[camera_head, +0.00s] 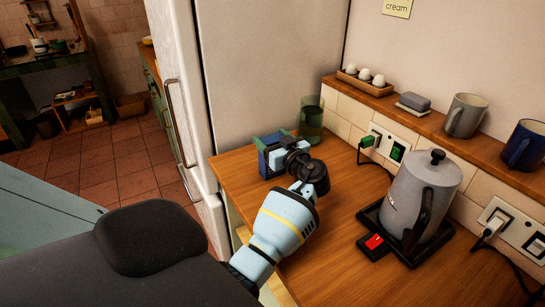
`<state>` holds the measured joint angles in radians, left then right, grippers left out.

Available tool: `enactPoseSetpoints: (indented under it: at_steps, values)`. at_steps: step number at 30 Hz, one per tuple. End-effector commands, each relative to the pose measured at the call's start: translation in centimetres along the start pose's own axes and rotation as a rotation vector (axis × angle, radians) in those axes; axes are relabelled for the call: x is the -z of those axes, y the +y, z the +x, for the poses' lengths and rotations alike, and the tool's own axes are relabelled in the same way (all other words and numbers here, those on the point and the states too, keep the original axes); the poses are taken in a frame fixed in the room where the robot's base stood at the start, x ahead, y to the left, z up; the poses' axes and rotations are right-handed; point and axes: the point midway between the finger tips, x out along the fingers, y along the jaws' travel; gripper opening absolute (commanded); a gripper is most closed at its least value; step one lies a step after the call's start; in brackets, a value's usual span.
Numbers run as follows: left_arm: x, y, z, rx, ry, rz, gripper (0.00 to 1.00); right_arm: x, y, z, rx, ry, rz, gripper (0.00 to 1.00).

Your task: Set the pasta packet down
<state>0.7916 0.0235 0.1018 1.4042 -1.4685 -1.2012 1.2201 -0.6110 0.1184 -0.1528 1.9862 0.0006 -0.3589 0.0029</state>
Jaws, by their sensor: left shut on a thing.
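The pasta packet (265,162) looks like a small dark blue block with some green, at the far left end of the wooden counter (335,200). My left gripper (284,157) is shut on it, reaching in from the near side. The gripper hides part of the packet. I cannot tell whether the packet's underside touches the counter or hangs just above it. My right gripper is not in view.
A green glass (312,118) stands just behind the packet. A grey kettle (424,195) on a black base stands to the right, with wall sockets (388,146) behind. A ledge holds eggs (364,75) and mugs (466,115). The counter between packet and kettle is clear.

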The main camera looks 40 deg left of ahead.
Motion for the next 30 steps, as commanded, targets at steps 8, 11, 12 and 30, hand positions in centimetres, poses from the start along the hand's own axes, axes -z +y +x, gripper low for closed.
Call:
enactPoseSetpoints:
  at_steps: [8, 11, 12, 30]
  values:
    - [0.1, 0.0, 0.0, 0.0, 0.002, -0.001, 0.14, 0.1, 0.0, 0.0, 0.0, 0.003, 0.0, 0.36]
    - [0.1, 0.0, 0.0, 0.0, 0.001, -0.001, 0.14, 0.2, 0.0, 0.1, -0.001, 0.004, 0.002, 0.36]
    - [0.1, 0.0, 0.0, 0.0, 0.001, -0.001, 0.14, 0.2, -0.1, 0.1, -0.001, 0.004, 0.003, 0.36]
    - [3.8, -2.3, -1.9, -0.001, 0.0, -0.002, 0.14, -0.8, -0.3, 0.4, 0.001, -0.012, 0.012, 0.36]
